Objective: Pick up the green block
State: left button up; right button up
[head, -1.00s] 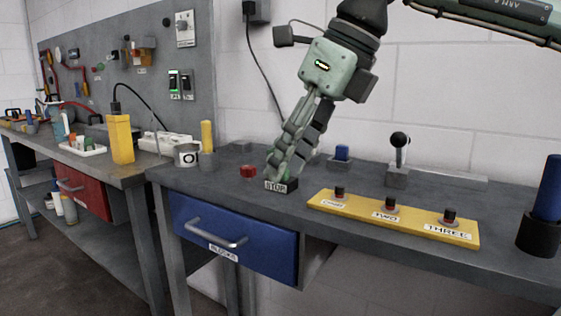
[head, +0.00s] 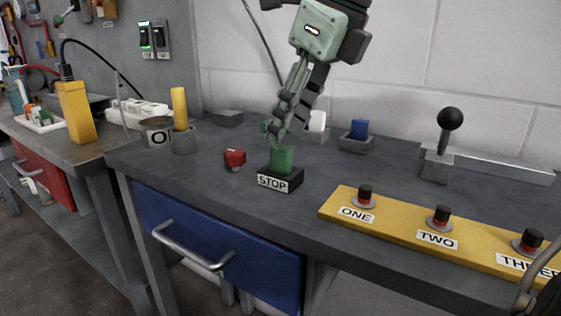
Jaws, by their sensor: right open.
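My right gripper (head: 273,134) comes down from the top of the view. Its green-grey fingers are open, with their tips just above and slightly left of the block's top in the picture. I cannot tell whether a finger touches the block, and part of the far finger is hidden. My left gripper is not in view.
A red piece (head: 235,158) lies left of the base. A blue block (head: 359,129) and a white block (head: 317,122) stand behind right. A yellow button panel (head: 400,223) lies front right, and a lever (head: 446,140) stands behind it. A yellow cylinder (head: 180,108) stands left.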

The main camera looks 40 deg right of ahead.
aim_at(281, 148)
jog(key=x, duration=0.4)
jog(key=shift+w+f, duration=0.1)
jog(key=shift+f, duration=0.3)
grip_shut()
